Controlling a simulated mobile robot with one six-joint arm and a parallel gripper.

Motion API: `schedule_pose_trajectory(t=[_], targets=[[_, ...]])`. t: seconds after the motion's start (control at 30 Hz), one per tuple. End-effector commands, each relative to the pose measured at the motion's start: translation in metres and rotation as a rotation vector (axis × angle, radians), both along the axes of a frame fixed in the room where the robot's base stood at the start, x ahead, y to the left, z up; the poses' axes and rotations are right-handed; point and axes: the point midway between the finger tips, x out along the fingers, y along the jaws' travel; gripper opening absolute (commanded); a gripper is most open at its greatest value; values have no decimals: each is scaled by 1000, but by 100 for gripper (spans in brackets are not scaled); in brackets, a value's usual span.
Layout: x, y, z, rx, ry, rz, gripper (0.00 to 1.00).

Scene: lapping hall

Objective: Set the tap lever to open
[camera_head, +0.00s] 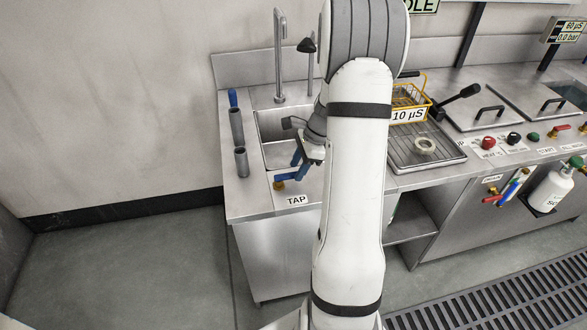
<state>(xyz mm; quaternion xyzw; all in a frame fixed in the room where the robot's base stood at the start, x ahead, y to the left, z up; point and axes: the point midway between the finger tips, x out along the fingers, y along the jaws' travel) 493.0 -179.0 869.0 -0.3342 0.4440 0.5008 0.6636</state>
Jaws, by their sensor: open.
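The blue tap lever (291,177) sits on a brass fitting (278,186) at the front of the sink counter, just behind the TAP label (297,199). The lever points to the right in the picture, along the counter's front. My gripper (301,165) is open, close above and beside the lever. A blue part at the gripper overlaps the lever in this view, so I cannot tell whether they touch. My white arm hides the area to the right of the lever.
A sink basin (272,124) with a tall faucet (280,55) lies behind the gripper. Right of my arm are a yellow wire basket (408,97), a drain tray (440,150) and a panel with colored knobs.

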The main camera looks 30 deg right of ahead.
Motion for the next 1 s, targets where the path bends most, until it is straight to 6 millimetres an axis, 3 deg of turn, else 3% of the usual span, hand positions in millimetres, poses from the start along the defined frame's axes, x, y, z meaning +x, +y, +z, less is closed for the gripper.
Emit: schedule_pose_trajectory(t=[0.33, 0.83, 1.0], targets=[[0, 2, -5, 0, -1, -1, 42], [1, 1, -5, -1, -1, -2, 1], [1, 1, -5, -2, -2, -3, 0]])
